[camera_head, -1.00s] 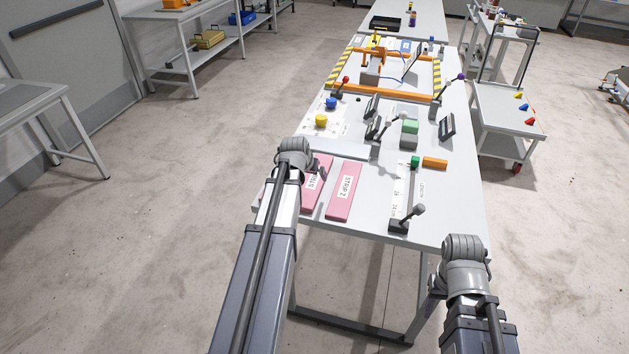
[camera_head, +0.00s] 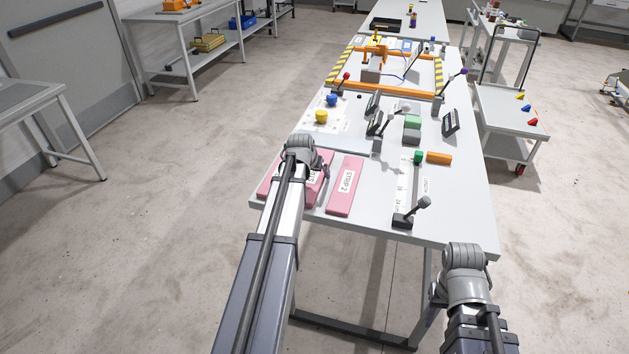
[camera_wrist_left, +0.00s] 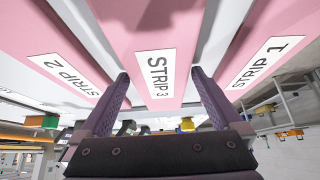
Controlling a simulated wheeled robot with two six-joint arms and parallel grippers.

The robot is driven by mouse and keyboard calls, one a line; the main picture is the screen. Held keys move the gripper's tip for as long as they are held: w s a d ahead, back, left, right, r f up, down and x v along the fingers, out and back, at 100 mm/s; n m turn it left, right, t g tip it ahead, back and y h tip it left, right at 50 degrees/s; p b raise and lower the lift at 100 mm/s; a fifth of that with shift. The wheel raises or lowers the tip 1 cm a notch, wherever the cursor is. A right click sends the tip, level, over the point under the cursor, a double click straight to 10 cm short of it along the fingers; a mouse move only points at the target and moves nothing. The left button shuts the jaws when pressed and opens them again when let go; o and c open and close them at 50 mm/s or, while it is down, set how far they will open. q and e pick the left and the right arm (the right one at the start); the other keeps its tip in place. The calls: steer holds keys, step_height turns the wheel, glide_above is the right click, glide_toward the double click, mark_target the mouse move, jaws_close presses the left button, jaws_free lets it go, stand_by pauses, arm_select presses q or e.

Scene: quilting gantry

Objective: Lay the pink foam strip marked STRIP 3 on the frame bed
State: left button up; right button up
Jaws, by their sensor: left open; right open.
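The pink foam strip marked STRIP 3 (camera_wrist_left: 155,60) lies flat in the middle of the left wrist view, its label between my left fingers. My left gripper (camera_wrist_left: 160,74) is open around that label's place, with nothing clamped. In the head view my left wrist hides its fingers and part of the pink strips. STRIP 2 (camera_head: 345,187) lies to the right of my left arm, and STRIP 1 (camera_wrist_left: 270,50) shows in the left wrist view. The frame bed (camera_head: 390,97) has orange rails and striped sides farther up the table. My right gripper (camera_head: 465,262) is open, off the table's near right corner, fingers hardly visible.
Between strips and frame bed stand yellow (camera_head: 321,117) and blue knobs, levers and a green block (camera_head: 412,122). A ruler (camera_head: 402,186), a black-based lever (camera_head: 408,217) and an orange block (camera_head: 438,158) lie right of the strips. A cart (camera_head: 510,115) stands right of the table.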

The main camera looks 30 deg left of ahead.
mark_target(314, 174)
arm_select(q)
steer(key=shift+c, duration=0.2)
steer(key=c, duration=1.1)
step_height(314, 174, up, 10)
steer(key=p, duration=1)
steer(key=shift+r, duration=0.1)
steer(key=shift+c, duration=0.2)
